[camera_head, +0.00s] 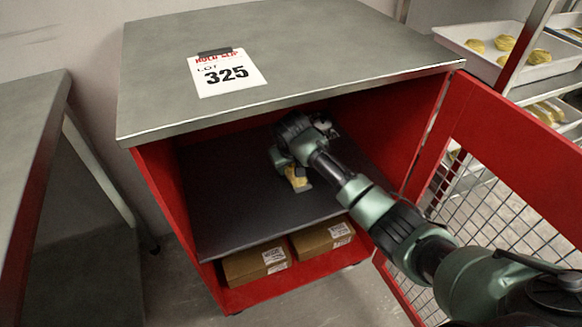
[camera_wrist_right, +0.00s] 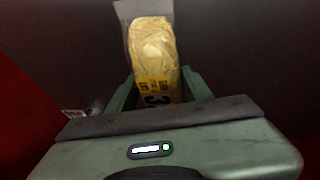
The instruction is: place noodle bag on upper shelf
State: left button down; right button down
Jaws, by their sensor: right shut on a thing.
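The noodle bag (camera_head: 298,178) is small and yellow and shows just below my right gripper (camera_head: 292,168), inside the red cabinet. My right gripper is shut on the bag. My left gripper is not in view.
Two cardboard boxes (camera_head: 257,263) lie on the lower level. A grey table (camera_head: 30,140) stands left; a rack with trays (camera_head: 480,60) stands right.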

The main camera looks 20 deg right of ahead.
jog(key=c, duration=0.6)
grip_release()
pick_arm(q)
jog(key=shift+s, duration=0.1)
pick_arm(e)
jog(key=shift+r, duration=0.15)
jog(key=p+v, duration=0.2)
jog(key=v, duration=0.4)
jog(key=shift+r+p, duration=0.2)
jog(key=shift+p, duration=0.1)
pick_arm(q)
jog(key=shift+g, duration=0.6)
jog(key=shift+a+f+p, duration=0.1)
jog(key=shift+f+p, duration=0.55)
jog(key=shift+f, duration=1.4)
pick_arm(e)
jog(key=shift+v, duration=2.7)
jog(key=shift+s+a, duration=0.1)
jog(key=shift+s, duration=0.05)
